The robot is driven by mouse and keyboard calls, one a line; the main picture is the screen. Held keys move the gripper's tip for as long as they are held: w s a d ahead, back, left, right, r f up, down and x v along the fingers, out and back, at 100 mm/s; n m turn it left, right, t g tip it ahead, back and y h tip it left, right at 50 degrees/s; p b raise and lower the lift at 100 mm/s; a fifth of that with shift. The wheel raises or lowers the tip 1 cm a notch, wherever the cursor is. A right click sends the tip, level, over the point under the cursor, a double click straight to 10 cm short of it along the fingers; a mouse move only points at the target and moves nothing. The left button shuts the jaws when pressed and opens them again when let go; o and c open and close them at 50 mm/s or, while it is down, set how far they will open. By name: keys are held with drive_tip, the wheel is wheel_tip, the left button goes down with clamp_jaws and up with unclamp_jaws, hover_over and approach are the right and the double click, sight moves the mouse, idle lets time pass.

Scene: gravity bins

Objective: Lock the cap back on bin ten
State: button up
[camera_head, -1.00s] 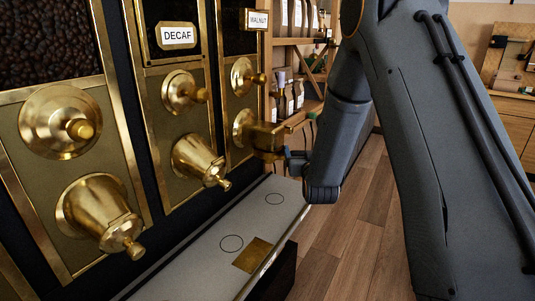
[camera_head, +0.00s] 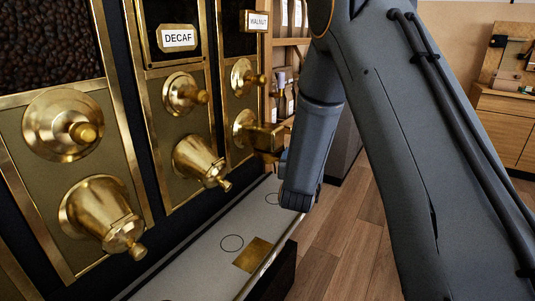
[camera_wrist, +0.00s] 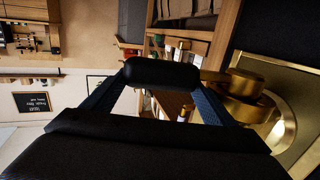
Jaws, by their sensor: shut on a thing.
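A row of brass bin fronts fills the left of the head view, and no bin number is readable. On the WALNUT column, the lower spout (camera_head: 242,127) has a boxy brass cap (camera_head: 266,139) at its front, with a short lever pointing right. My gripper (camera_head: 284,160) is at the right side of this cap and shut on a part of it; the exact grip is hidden. In the wrist view the brass cap (camera_wrist: 248,98) sits to the right, by a dark fingertip bar. I cannot tell whether the cap is fully seated or locked.
The DECAF spout (camera_head: 198,160) and another large spout (camera_head: 103,215) protrude at left. A pale counter ledge (camera_head: 205,262) with ring marks and a brass plate (camera_head: 253,254) runs below. Shelves with bottles (camera_head: 286,95) stand behind. Wooden floor (camera_head: 350,240) is open at right.

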drive_tip(key=shift+s, duration=0.1)
idle(0.3)
drive_tip(key=shift+s+a+m+g+h+p, duration=0.3)
drive_tip(key=shift+s+m+h, duration=0.2)
drive_tip(key=shift+h, duration=0.2)
drive_tip(key=shift+s+a+m+g+h+p, duration=0.15)
drive_tip(key=shift+s+m+g+h, duration=0.2)
drive_tip(key=shift+m+h, duration=0.25)
drive_tip(key=shift+s+a+m+g+h+p, duration=0.25)
drive_tip(key=shift+s+m+h, duration=0.2)
drive_tip(key=shift+h, duration=0.35)
drive_tip(key=shift+s+a+r+m+g+h, duration=0.1)
drive_tip(key=shift+s+a+m+g+h, duration=0.15)
drive_tip(key=shift+s+m+g+h, duration=0.2)
drive_tip(key=shift+w, duration=0.1)
drive_tip(key=o, duration=1.6)
drive_tip(key=shift+a, duration=0.2)
